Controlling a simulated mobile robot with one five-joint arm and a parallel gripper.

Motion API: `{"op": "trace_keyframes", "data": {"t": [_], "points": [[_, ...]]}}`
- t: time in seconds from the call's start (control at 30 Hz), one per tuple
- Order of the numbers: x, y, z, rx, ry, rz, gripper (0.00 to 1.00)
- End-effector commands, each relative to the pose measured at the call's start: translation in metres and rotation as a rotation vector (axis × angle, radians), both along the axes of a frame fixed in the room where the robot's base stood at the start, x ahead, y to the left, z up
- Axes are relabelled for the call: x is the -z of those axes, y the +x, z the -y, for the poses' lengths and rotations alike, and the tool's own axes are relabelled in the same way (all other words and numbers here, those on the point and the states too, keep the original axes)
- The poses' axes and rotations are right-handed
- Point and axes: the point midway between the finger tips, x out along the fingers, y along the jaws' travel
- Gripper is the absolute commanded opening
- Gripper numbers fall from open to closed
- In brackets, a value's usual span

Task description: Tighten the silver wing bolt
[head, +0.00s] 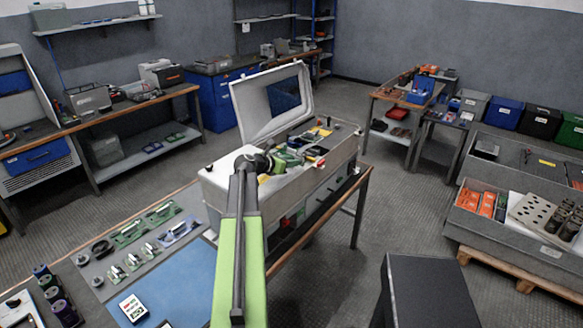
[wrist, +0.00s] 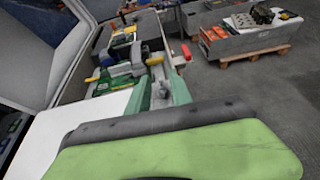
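The capacitor bank is a grey open-topped cabinet (head: 325,180) on a bench in the head view, with its lid (head: 270,103) raised. My gripper (head: 268,163) is over the near left part of the opening; its fingertips are hard to tell from the green and dark parts there. In the wrist view a small silver-grey piece (wrist: 159,91) stands beside a green upright part; it may be the silver wing bolt, but its wings are not clear. A large green and dark grey part of my own arm fills the bottom of that view. I cannot tell whether the gripper touches the bolt.
Yellow, green and red parts (wrist: 122,62) crowd the cabinet's inside. The raised lid (wrist: 45,45) stands close on the left in the wrist view.

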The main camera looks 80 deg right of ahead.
Motion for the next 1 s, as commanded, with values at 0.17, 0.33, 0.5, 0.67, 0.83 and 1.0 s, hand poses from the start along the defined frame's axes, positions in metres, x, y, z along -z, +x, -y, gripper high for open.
{"op": "trace_keyframes", "data": {"t": [0.17, 0.33, 0.5, 0.67, 0.83, 1.0], "points": [[0.0039, -0.0045, 0.0083, -0.001, 0.0, 0.0, 0.26], [0.0033, -0.0047, 0.008, -0.001, -0.001, -0.001, 0.26], [0.0033, -0.0046, 0.0079, -0.001, 0.0, 0.0, 0.11], [0.0034, -0.0046, 0.0077, -0.001, 0.0, 0.0, 0.0], [0.0037, -0.0045, 0.0076, -0.001, 0.001, 0.001, 0.0], [0.004, -0.0046, 0.0064, 0.007, 0.001, 0.001, 0.0]]}}
